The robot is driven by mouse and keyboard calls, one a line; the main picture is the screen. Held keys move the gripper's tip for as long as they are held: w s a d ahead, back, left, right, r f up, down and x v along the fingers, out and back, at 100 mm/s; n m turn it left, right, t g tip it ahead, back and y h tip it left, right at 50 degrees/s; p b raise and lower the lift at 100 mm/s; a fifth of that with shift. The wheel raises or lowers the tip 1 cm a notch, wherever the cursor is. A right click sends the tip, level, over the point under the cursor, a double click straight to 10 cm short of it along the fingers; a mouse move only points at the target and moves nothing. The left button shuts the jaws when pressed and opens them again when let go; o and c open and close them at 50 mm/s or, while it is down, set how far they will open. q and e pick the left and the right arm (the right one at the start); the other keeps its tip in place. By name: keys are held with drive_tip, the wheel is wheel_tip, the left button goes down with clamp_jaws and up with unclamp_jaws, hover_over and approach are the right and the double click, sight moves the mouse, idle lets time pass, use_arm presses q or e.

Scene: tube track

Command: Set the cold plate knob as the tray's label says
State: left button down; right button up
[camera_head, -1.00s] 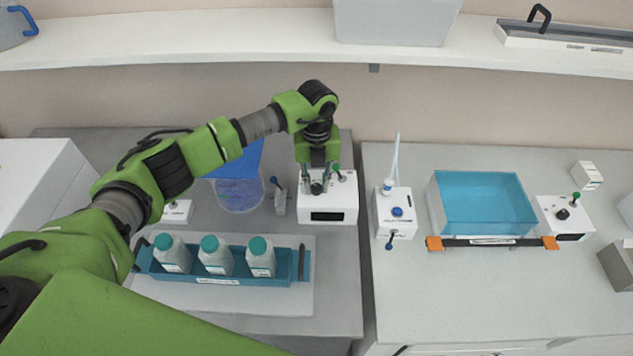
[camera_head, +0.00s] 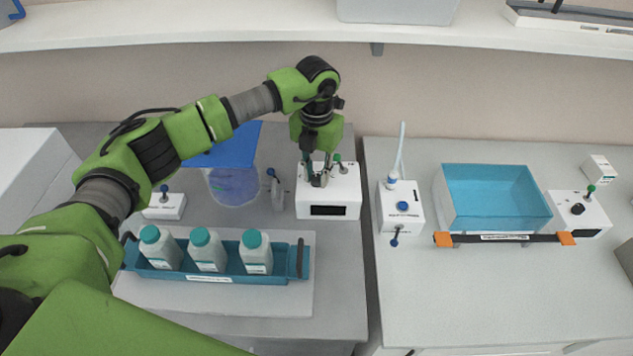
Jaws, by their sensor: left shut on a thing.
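My left gripper (camera_head: 319,179) points down at the top of a white control box (camera_head: 345,198) with a dark display (camera_head: 328,210). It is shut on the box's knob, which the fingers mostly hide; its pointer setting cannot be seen. The teal tray (camera_head: 290,280) holds three white bottles with teal caps (camera_head: 157,248) and stands on a pale flat plate (camera_head: 240,302) at the front of the left bench. The tray's white label (camera_head: 209,279) is on its front side, too small to read. My right gripper is not in view.
A green-tipped switch (camera_head: 337,158) stands close beside the gripper. A blue-lidded clear vessel (camera_head: 232,187) and a small blue-tipped switch box (camera_head: 165,206) are left. A teal water bath (camera_head: 495,198) and white devices stand on the right bench, whose front is clear.

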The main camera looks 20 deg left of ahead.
use_arm(q)
drive_tip(key=m+b, duration=0.3)
drive_tip(key=shift+w+f+m+b, duration=0.1)
drive_tip(key=shift+f+m+b, duration=0.1)
drive_tip(key=shift+m+b, duration=0.1)
drive_tip(key=m+b, duration=0.2)
drive_tip(key=shift+m, duration=0.4)
drive_tip(key=m+b, duration=0.2)
drive_tip(key=m, duration=0.1)
drive_tip(key=shift+r, duration=0.15)
drive_tip(key=shift+r+m+b, duration=0.1)
drive_tip(key=shift+m+b, duration=0.6)
drive_tip(key=shift+m, duration=0.3)
